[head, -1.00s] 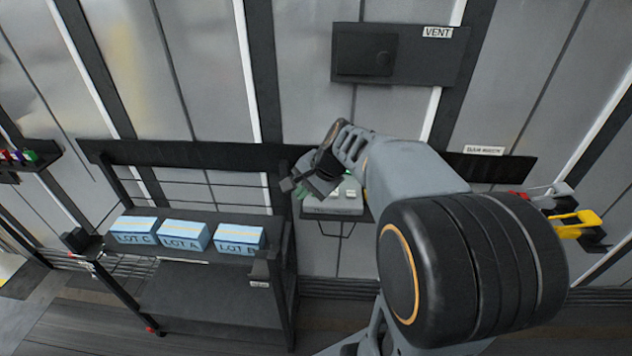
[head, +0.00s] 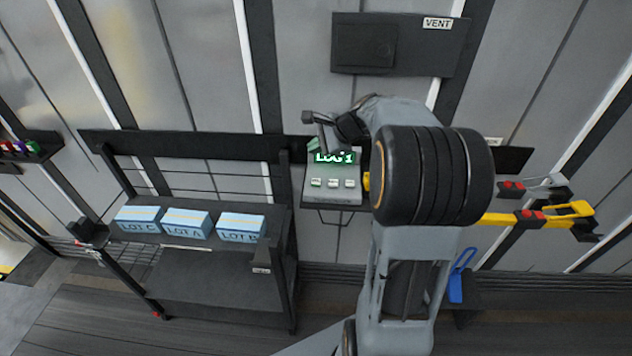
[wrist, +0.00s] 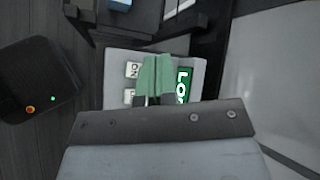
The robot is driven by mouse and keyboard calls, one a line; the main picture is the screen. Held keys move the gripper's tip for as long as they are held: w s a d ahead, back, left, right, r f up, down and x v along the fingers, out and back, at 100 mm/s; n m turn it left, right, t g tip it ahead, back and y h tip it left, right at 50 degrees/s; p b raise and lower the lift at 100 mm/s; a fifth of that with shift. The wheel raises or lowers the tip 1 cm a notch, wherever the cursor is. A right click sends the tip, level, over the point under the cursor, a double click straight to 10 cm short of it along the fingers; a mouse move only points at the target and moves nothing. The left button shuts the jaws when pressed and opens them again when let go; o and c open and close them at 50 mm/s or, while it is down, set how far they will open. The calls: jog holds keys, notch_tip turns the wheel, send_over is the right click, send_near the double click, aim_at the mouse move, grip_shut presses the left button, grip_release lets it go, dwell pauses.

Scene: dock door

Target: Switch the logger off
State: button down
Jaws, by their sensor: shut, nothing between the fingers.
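The logger (head: 332,196) is a grey box on a small wall bracket, with a lit green display (head: 334,157) reading "LOG 1" and a row of three pale buttons (head: 333,183). In the wrist view the logger (wrist: 115,58) lies under the fingers; one button (wrist: 132,69) reads "ON", and another button (wrist: 130,96) is partly covered. My gripper (head: 314,146) is at the display end of the logger, away from the buttons in the head view. In the wrist view its green-tipped fingers (wrist: 155,75) are together and empty. Whether they touch the logger I cannot tell.
A dark rack (head: 200,270) left of the logger holds blue boxes (head: 187,222) marked LOT C, LOT A and LOT B. A VENT panel (head: 400,45) is on the wall above. Yellow and red handles (head: 540,214) and a blue handle (head: 459,275) are at the right.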

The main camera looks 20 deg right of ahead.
aim_at(316, 182)
jog(key=shift+f+b, duration=3.3)
jog(key=shift+f, duration=0.9)
jog(key=shift+f, duration=0.2)
jog(key=shift+f+b, duration=0.25)
jog(key=shift+b, duration=0.1)
jog(key=shift+f+b, duration=0.35)
jog(key=shift+f, duration=0.15)
jog(key=shift+r, duration=0.1)
jog(key=shift+r+p, duration=0.8)
jog(key=shift+r, duration=0.05)
jog(key=shift+r, duration=0.1)
notch_tip(316, 182, up, 5)
jog(key=p, duration=0.4)
